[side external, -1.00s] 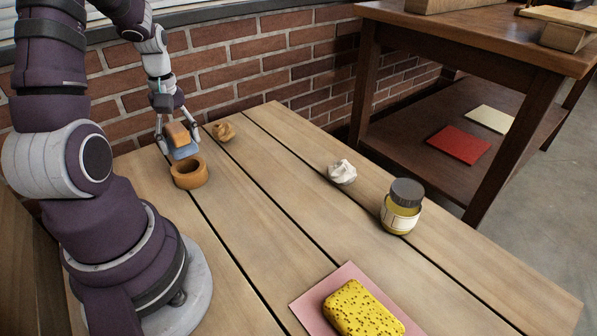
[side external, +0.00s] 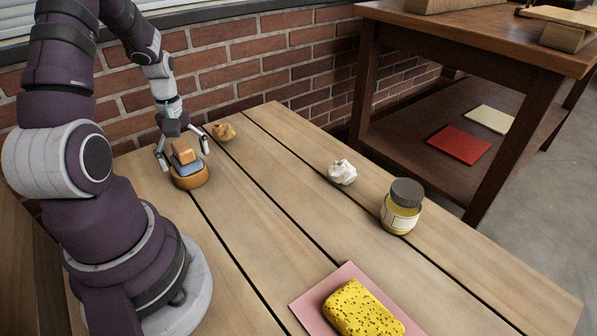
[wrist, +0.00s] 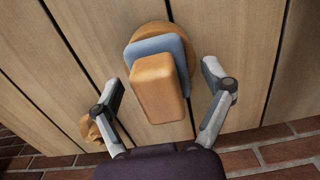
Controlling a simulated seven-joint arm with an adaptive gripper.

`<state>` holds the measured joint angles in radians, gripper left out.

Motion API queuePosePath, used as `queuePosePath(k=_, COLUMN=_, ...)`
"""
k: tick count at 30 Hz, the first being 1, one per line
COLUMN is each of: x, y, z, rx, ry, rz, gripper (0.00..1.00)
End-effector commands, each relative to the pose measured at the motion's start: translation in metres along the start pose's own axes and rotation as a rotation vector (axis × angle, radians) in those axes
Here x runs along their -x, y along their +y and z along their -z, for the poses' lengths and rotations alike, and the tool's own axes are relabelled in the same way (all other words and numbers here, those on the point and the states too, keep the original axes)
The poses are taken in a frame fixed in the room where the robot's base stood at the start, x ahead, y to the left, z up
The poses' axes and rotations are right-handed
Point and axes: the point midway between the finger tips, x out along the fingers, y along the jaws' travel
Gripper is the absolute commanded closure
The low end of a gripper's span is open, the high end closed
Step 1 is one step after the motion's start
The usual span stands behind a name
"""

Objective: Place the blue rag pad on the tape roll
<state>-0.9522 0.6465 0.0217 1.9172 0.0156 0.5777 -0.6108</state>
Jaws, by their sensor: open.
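The blue rag pad (side external: 188,168) has a wooden block handle (side external: 183,156) on top. It rests on the orange-brown tape roll (side external: 190,183) on the table, covering the roll's hole, and looks slightly tilted. In the wrist view the pad (wrist: 174,46) shows behind the handle (wrist: 158,88), with the tape roll's edge (wrist: 148,30) beyond it. My gripper (side external: 184,157) is open, with one finger on each side of the handle. The wrist view shows clear gaps between both fingers (wrist: 162,78) and the handle.
A crumpled tan lump (side external: 223,132) lies just behind the roll, near the brick wall. A crumpled white lump (side external: 342,172), a lidded jar (side external: 401,207) and a yellow sponge (side external: 362,308) on a pink mat (side external: 312,305) are farther right. The middle planks are clear.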

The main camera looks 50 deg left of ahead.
Motion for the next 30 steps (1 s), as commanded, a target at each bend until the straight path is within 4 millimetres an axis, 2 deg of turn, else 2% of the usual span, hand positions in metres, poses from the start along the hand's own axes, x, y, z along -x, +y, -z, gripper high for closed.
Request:
queuePosePath(k=5, x=0.013, y=0.001, z=0.001, rx=0.0, ry=0.004, rz=-0.003, gripper=0.2)
queuePosePath(k=15, x=0.099, y=0.001, z=0.001, rx=0.0, ry=0.006, rz=-0.004, gripper=0.2)
queuePosePath(k=21, x=0.124, y=0.003, z=-0.003, rx=-0.024, ry=0.007, rz=-0.006, gripper=0.2)
queuePosePath(k=23, x=0.132, y=0.011, z=-0.015, rx=-0.109, ry=0.027, rz=-0.024, gripper=0.2)
queuePosePath(k=25, x=0.146, y=0.026, z=-0.043, rx=-0.3, ry=0.073, rz=-0.067, gripper=0.2)
queuePosePath(k=27, x=0.16, y=0.038, z=-0.083, rx=-0.559, ry=0.132, rz=-0.125, gripper=0.2)
queuePosePath(k=30, x=0.172, y=0.041, z=-0.138, rx=-0.937, ry=0.222, rz=-0.216, gripper=0.2)
